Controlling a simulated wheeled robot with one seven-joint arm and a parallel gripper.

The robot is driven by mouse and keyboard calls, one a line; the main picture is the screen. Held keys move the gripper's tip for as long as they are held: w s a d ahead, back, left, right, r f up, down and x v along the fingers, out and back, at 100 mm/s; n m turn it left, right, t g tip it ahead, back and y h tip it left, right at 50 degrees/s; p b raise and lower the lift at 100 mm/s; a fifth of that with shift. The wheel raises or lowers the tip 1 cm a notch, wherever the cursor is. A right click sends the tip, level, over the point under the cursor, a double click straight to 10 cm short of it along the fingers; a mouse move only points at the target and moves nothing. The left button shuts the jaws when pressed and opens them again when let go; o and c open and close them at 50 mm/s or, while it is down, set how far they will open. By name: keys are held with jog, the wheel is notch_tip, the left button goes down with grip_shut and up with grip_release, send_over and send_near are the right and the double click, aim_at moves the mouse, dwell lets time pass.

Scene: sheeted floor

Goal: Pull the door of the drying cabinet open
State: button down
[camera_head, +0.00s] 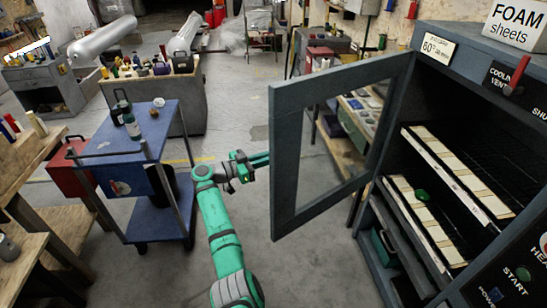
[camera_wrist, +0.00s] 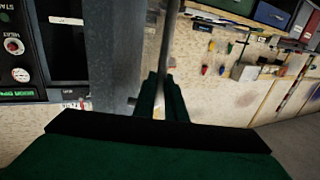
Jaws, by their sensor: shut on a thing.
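The drying cabinet (camera_head: 465,50) stands at the right in the head view, its dark inside and racks exposed. Its grey door (camera_head: 285,165), a frame around a large window, stands swung wide open to the left. My gripper (camera_head: 262,158) is at the door's free left edge, about mid-height. In the wrist view the green fingers (camera_wrist: 164,92) are shut around a thin grey upright bar, the door handle (camera_wrist: 169,40), beside the grey door edge (camera_wrist: 122,60). In the head view the handle is hidden behind the door frame and fingers.
Pale strips lie on the cabinet racks (camera_head: 440,220), with a green item on one. A blue cart (camera_head: 160,175) with bottles stands left of my arm. A wooden bench (camera_head: 30,180) is at far left. Bare floor (camera_head: 235,100) lies beyond my gripper.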

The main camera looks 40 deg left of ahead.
jog(key=c, duration=2.1)
grip_release()
jog(key=shift+w+d+f, duration=0.1)
jog(key=shift+d, duration=0.05)
jog(key=v, duration=1.1)
jog(key=shift+c, duration=0.5)
